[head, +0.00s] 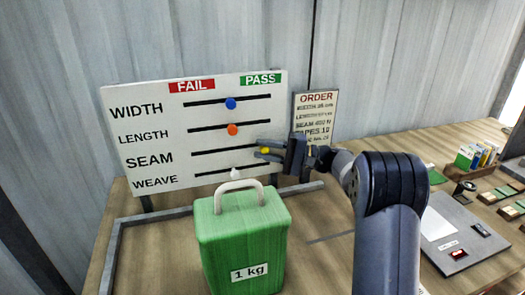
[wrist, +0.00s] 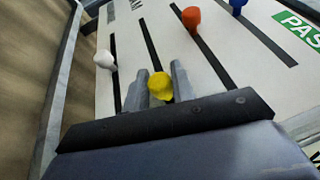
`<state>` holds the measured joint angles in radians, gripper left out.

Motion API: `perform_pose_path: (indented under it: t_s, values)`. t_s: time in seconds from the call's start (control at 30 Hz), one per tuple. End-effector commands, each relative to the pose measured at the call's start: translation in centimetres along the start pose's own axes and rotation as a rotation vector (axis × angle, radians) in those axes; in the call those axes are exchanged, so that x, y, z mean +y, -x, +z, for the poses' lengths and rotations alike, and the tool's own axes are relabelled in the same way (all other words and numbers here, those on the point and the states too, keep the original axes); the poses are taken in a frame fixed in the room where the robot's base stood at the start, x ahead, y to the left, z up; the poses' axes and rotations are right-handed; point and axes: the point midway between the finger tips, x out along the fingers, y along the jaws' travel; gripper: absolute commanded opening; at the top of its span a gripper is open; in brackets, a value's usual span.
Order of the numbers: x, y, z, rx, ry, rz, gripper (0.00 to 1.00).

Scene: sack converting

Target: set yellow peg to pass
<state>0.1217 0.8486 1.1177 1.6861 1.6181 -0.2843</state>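The white board (head: 150,99) has four labelled rows with slots, a red FAIL label (head: 192,85) at left and a green PASS label (head: 261,80) at right. The yellow peg (head: 265,150) is in the SEAM row, well right of the slot's middle, towards the PASS side. My gripper (head: 268,150) reaches in from the right, one finger above and one below the peg. In the wrist view the yellow peg (wrist: 160,85) sits between the two close-set fingers (wrist: 162,88), which look shut on it. The slot's right end is hidden by my gripper.
The blue peg (head: 231,103), orange peg (head: 232,129) and white peg (head: 235,173) stand near the middle of their slots. An order sheet (head: 316,110) is behind my gripper.

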Motion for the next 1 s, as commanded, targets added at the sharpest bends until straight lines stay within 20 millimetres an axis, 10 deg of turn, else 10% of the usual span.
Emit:
perform_pose_path:
  t_s: [0.57,1.0]
  values:
    - [0.0,0.7,-0.1,0.003,0.001,-0.001,0.44]
    - [0.1,8.8,-0.1,0.005,0.001,0.0,0.44]
